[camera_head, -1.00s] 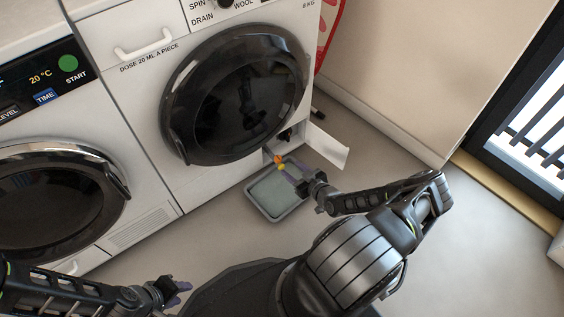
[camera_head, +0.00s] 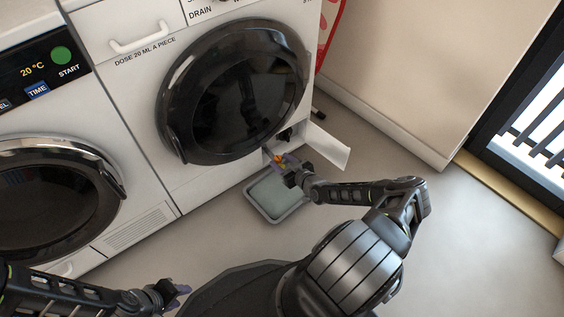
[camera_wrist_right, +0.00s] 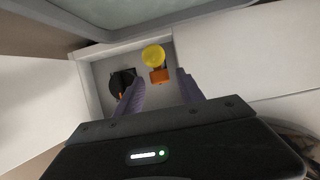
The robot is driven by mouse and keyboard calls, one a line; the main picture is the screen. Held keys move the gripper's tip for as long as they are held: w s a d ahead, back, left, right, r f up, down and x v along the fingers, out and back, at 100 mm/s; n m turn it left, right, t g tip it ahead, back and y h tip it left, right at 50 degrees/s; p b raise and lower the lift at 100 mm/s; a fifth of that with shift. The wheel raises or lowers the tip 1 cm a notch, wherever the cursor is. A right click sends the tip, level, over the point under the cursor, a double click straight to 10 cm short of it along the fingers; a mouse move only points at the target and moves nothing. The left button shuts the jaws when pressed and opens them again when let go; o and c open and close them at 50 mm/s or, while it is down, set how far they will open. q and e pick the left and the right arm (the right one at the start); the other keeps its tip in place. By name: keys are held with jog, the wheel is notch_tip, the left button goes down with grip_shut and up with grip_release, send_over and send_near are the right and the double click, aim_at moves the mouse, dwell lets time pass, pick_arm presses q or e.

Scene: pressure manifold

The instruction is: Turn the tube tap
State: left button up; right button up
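The tube tap (camera_wrist_right: 159,75) is an orange piece with a round yellow end (camera_wrist_right: 153,55), in the open recess low on the right washing machine. In the head view a small patch of orange and yellow (camera_head: 280,160) shows at my right gripper (camera_head: 284,164). In the right wrist view my right gripper's purple fingers (camera_wrist_right: 162,85) are open, one on each side of the orange piece, with gaps visible. Whether they touch it, I cannot tell. My left gripper (camera_head: 180,291) is at the lower left over the floor, away from the tap; its opening is unclear.
A black round knob (camera_wrist_right: 121,83) sits left of the tap, partly behind a finger. A white flap (camera_head: 328,147) hangs open right of the recess. A grey tray (camera_head: 250,201) lies on the floor below. The washing machine's round door (camera_head: 235,90) is above. Floor right is clear.

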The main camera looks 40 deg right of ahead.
grip_shut()
dwell(0.5)
